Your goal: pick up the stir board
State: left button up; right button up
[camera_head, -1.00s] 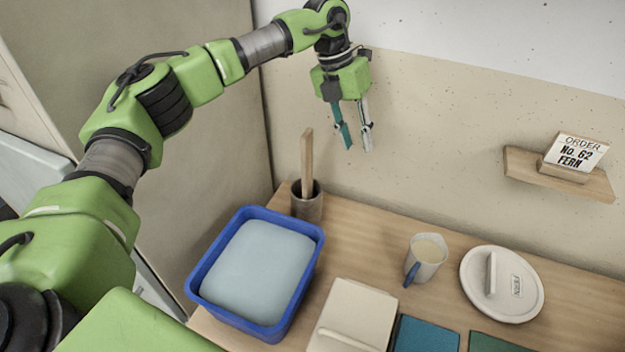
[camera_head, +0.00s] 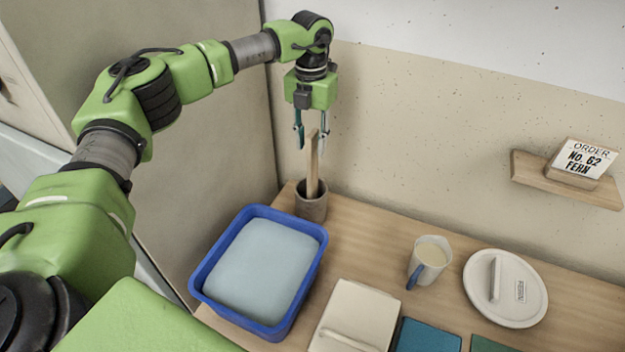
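The stir board (camera_head: 312,168) is a flat wooden stick standing upright in a grey-brown pot (camera_head: 312,207) at the back left of the table. My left gripper (camera_head: 311,146) points down over the pot, with its two fingers apart. The top of the board shows between the fingertips, and I see no finger closed on it. Whether the fingers touch the board I cannot tell. My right gripper is not in view.
A blue tub (camera_head: 207,270) with pale contents stands in front of the pot. A jug (camera_head: 429,260), a round lid (camera_head: 527,305), a pale lidded box (camera_head: 362,305) and a teal block (camera_head: 427,336) are to the right. A wall shelf (camera_head: 540,172) holds an order card (camera_head: 582,158).

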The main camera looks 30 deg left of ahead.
pick_arm(q)
jog(key=shift+d+f+p, duration=0.1)
jog(key=shift+f+p, duration=0.3)
jog(key=shift+f, duration=1.6)
grip_shut()
jog(key=shift+r, duration=0.1)
notch_tip(320, 180, up, 20)
send_over(313, 152)
jog(key=w, duration=0.1)
jog(key=shift+a+r, duration=0.1)
jog(key=shift+a, duration=0.25)
jog(key=shift+w, duration=0.1)
